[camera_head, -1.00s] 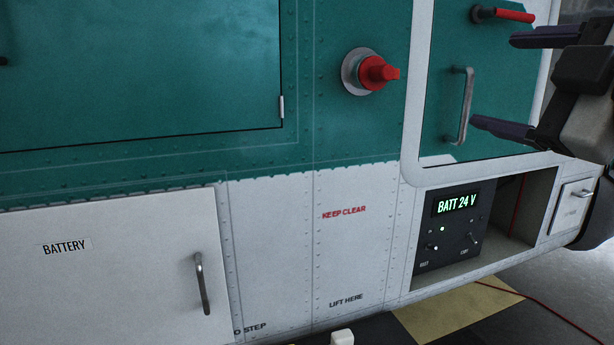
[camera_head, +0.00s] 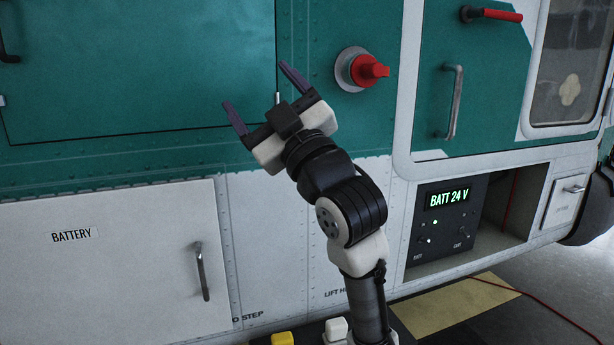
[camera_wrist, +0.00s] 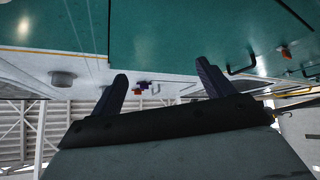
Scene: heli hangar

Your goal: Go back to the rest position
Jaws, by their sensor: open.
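My gripper (camera_head: 262,100) is open and empty in the head view, its two purple-dark fingers spread and pointing up and left. It is in front of the helicopter's green and white side, left of the red knob (camera_head: 368,71), and appears to touch nothing. My arm rises from the bottom of the view and hides part of the white lower panel. In the wrist view, the spread fingers of my gripper (camera_wrist: 162,85) show with nothing between them.
The battery door (camera_head: 120,270) with its handle (camera_head: 202,271) is shut at lower left. The battery panel (camera_head: 447,225) reads "BATT 24 V" in an open bay. A door handle (camera_head: 454,102) and red lever (camera_head: 494,14) are at upper right. A red cable (camera_head: 560,318) lies on the floor.

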